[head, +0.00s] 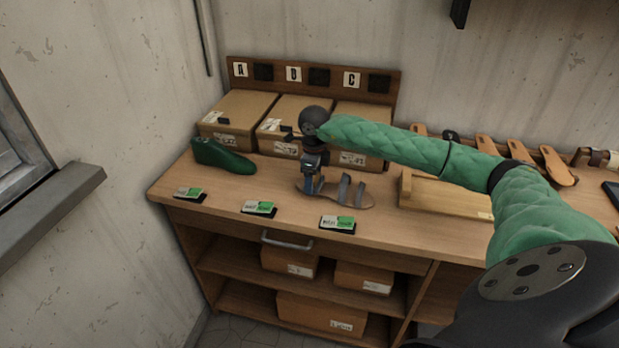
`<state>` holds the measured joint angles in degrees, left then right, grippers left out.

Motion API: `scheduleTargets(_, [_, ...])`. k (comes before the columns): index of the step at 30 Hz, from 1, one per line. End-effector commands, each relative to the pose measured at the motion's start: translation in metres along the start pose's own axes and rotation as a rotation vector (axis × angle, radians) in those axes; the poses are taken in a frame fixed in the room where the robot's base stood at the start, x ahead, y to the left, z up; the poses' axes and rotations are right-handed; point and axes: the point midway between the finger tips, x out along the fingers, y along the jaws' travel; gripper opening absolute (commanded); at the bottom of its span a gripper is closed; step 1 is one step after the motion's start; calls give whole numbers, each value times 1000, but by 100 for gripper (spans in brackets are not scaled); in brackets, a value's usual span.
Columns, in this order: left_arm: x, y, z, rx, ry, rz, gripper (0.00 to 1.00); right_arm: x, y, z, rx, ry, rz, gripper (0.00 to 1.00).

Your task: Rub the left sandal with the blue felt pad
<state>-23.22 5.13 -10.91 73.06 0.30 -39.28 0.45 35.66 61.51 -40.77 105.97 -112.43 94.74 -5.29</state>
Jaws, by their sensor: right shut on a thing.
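A sandal (356,202) with a tan sole and grey straps lies on the workbench (388,226), near the middle. My right gripper (311,183) points down at the sandal's left end and is shut on the blue felt pad (309,185), of which only a small blue part shows. The pad is at or just above the sole; I cannot tell whether they touch. The gripper hides part of that end of the sandal. My left gripper is not in view.
A green shoe form (223,157) stands at the bench's left. Cardboard boxes (243,110) stand behind, under a lettered board (328,77). Several green-and-white cards (259,208) lie along the front edge. A wooden tray (445,194) and more sandals (558,166) are at right.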

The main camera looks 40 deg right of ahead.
Motion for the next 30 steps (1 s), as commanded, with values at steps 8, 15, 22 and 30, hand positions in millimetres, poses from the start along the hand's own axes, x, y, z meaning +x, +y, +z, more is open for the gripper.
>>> scheduleTargets(8, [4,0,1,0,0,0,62,2,0,-9,0,1,-1,54])
scheduleTargets(15, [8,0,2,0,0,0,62,2,0,-19,0,1,-1,54])
scheduleTargets(22, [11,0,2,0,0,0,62,1,-1,-29,0,0,-1,54])
scheduleTargets(30, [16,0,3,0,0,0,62,3,-1,-37,0,1,-1,54])
